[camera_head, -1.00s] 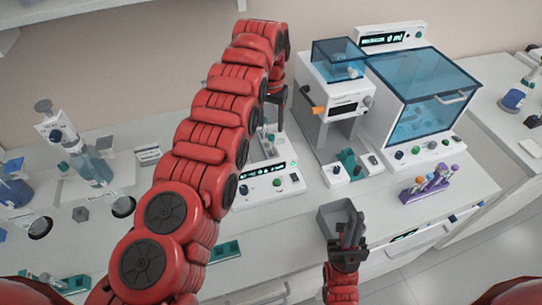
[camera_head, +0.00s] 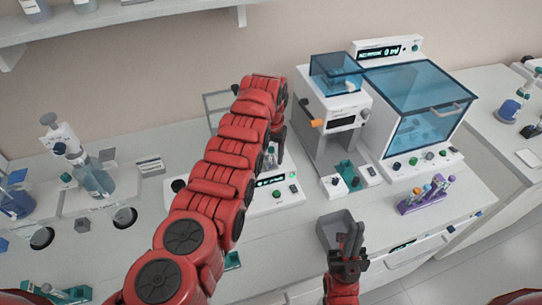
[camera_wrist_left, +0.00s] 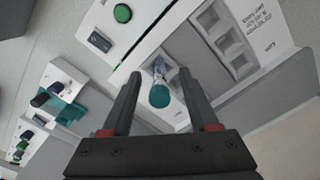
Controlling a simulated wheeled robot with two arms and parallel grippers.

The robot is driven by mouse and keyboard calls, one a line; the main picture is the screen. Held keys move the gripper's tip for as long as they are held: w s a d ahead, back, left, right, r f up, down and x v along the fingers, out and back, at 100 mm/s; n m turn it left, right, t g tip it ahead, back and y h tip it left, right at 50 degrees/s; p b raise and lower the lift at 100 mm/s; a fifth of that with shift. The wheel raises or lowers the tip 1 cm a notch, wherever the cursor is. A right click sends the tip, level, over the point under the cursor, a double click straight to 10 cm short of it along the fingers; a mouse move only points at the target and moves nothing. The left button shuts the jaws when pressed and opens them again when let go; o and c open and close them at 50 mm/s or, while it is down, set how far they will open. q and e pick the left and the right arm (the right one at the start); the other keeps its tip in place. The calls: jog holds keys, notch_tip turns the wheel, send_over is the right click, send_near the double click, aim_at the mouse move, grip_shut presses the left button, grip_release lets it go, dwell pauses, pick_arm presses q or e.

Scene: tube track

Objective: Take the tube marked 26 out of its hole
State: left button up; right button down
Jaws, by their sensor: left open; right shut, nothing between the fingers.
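A tube with a teal rounded cap (camera_wrist_left: 159,96) stands in a hole of a white device, seen from above in the left wrist view. No number can be read on it. My left gripper (camera_wrist_left: 160,76) is open, with one finger on each side of the tube and no clear contact. In the head view my left gripper (camera_head: 277,138) points down over the white device (camera_head: 262,200); my arm hides much of it, and clear tubes (camera_head: 271,156) show just below the gripper. My right gripper (camera_head: 350,238) is shut and empty, in front of a grey bin.
The grey bin (camera_head: 329,231) sits at the counter's front edge. A purple rack (camera_head: 425,198) with several tubes stands to the right. A dispenser machine (camera_head: 333,105) and a blue-lidded machine (camera_head: 418,125) stand behind. Bottles (camera_head: 97,180) stand at left.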

pick_arm(q)
jog(key=shift+f, duration=0.55)
grip_shut()
jog(key=shift+r, duration=0.15)
notch_tip(320, 180, up, 8)
jog(key=b, duration=0.4)
jog(key=shift+r, duration=0.9)
jog(key=shift+r, duration=0.1)
